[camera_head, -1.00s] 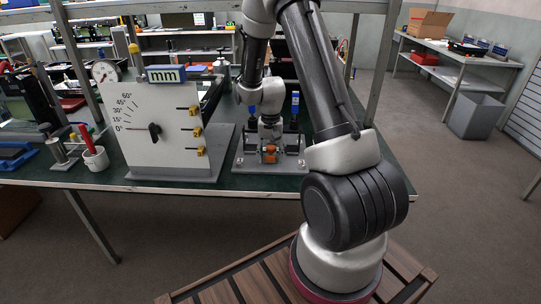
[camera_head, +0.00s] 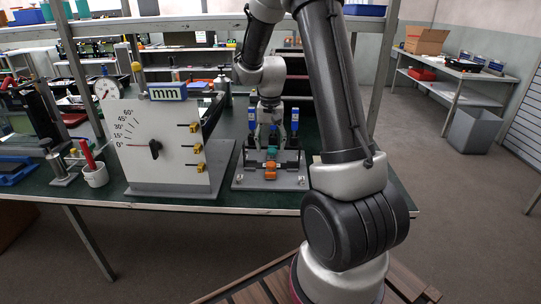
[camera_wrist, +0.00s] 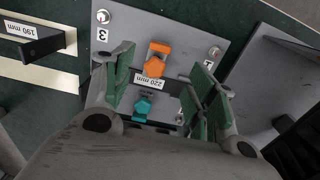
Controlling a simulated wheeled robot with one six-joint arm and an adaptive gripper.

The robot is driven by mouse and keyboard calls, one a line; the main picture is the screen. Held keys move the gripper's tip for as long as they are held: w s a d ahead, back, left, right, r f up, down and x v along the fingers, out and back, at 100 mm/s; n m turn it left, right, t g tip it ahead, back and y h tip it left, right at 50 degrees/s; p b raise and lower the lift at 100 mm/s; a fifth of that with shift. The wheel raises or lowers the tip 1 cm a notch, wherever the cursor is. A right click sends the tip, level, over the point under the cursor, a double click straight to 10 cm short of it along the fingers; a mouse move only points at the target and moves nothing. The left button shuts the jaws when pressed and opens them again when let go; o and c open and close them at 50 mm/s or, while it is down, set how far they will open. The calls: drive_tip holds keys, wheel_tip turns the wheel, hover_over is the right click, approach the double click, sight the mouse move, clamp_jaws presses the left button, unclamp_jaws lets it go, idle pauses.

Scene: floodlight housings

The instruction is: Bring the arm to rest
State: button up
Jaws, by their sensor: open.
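My gripper (camera_head: 268,143) hangs pointing down over a grey fixture plate (camera_head: 243,183) on the bench. In the wrist view my gripper (camera_wrist: 158,78) shows its two green-padded fingers spread apart, with nothing held between them. An orange clip (camera_wrist: 155,60) and a teal clip (camera_wrist: 142,106) sit on the plate (camera_wrist: 190,30), beside a "220 mm" label (camera_wrist: 149,80). In the head view the orange clip (camera_head: 270,169) is in front of the teal clip (camera_head: 271,153). The fingers look above the plate; the exact gap cannot be told.
A white angle-gauge panel (camera_head: 150,165) stands left of the fixture. Blue-marked posts (camera_head: 295,120) stand close to my gripper. A white cup (camera_head: 95,175) is farther left. A shelf frame (camera_head: 383,70) rises near my arm. Open floor (camera_head: 455,215) lies to the right.

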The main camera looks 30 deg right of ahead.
drive_tip(key=shift+r, duration=0.3)
idle(0.4)
drive_tip(key=s+a+r+n+t, duration=0.2)
drive_tip(key=s+a+r+n, duration=0.1)
drive_tip(key=s+r, duration=0.6)
drive_tip(key=s+a+r+n+t, duration=0.2)
drive_tip(key=s+r, duration=0.7)
drive_tip(key=s, duration=0.8)
drive_tip(key=shift+a+r+n, duration=0.2)
drive_tip(key=shift+a+n, duration=0.55)
drive_tip(key=shift+n, duration=0.15)
drive_tip(key=shift+c, duration=0.4)
